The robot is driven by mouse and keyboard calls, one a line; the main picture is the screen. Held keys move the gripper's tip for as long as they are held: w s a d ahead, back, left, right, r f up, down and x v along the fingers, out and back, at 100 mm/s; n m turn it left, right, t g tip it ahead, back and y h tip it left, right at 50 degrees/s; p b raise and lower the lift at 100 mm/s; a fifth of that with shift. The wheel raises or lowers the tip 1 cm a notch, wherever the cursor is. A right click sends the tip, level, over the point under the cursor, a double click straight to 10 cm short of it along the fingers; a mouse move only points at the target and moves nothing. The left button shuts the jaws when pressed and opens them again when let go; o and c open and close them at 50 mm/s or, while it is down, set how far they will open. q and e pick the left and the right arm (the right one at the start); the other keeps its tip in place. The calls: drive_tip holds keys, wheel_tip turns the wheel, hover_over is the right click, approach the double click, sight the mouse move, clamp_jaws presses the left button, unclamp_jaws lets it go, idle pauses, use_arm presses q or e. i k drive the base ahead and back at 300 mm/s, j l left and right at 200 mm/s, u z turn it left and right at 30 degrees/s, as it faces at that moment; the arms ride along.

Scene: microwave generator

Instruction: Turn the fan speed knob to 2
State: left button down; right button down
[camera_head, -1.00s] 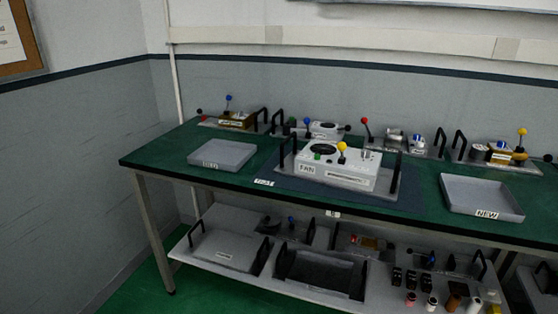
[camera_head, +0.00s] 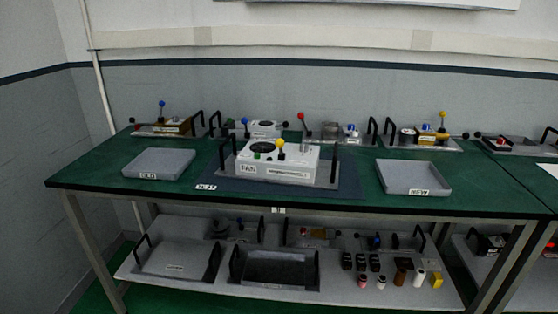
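The white fan unit (camera_head: 290,164) with a label at its front left stands on a dark mat (camera_head: 345,183) in the middle of the green table. On its top are a dark round grille (camera_head: 262,146), a small green knob or button (camera_head: 257,156) and a yellow ball-topped lever (camera_head: 280,145). A blue ball-topped lever (camera_head: 245,123) shows just behind it. Which control is the speed knob, and its setting, is too small to tell. Neither of my grippers is in view.
An empty grey tray (camera_head: 158,164) lies left of the fan unit and another grey tray (camera_head: 413,178) lies right. Several lever modules stand along the table's back, including one with a red-topped lever (camera_head: 302,124). The lower shelf (camera_head: 330,296) holds more trays and small parts.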

sight(303, 148)
drive_tip(key=i+l+u, duration=0.15)
drive_tip(key=i, duration=0.3)
drive_tip(key=i+l+u, duration=0.15)
drive_tip(key=i, duration=0.3)
drive_tip(key=l, duration=0.1)
